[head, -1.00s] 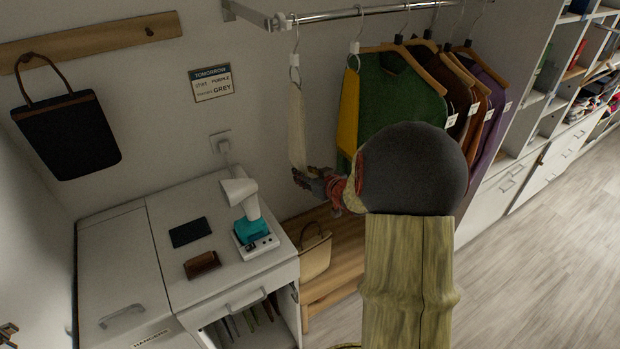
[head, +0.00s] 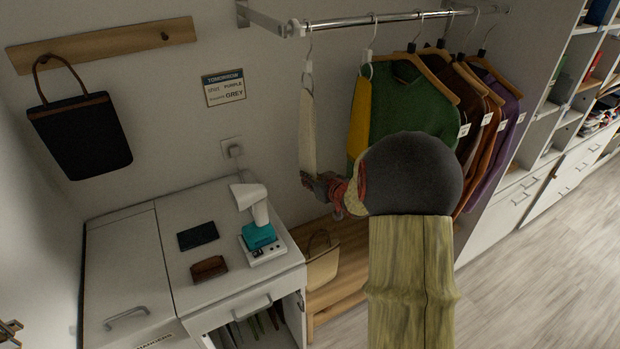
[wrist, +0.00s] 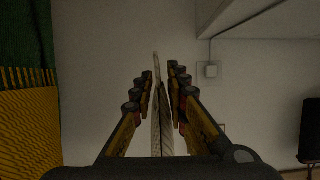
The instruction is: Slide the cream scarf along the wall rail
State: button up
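The cream scarf (head: 307,130) hangs from a ring and hook at the left end of the wall rail (head: 385,18). My gripper (head: 307,181) is at the scarf's lower end, partly hidden behind my arm in the head view. In the wrist view, my gripper (wrist: 161,76) has its two fingers apart on either side of the scarf (wrist: 158,110), which shows as a narrow pale strip between them. Slim gaps show beside the strip at the fingertips; firm contact cannot be seen.
A yellow scarf (head: 360,115) and a green sweater (head: 415,105) hang just right. Several more garments follow along the rail. A white cabinet (head: 120,250) stands below left with a steamer-like device (head: 258,225) on it. A bag (head: 322,262) sits on the wooden bench.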

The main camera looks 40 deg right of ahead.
grip_shut()
jog(key=s+d+p, duration=0.2)
jog(key=d+p, duration=0.4)
jog(key=d, duration=0.6)
jog(key=shift+s, duration=0.4)
dwell(0.8)
jog(key=shift+a, duration=0.1)
dwell(0.4)
jog(key=shift+o, duration=2)
grip_release()
jog(key=shift+o, duration=0.4)
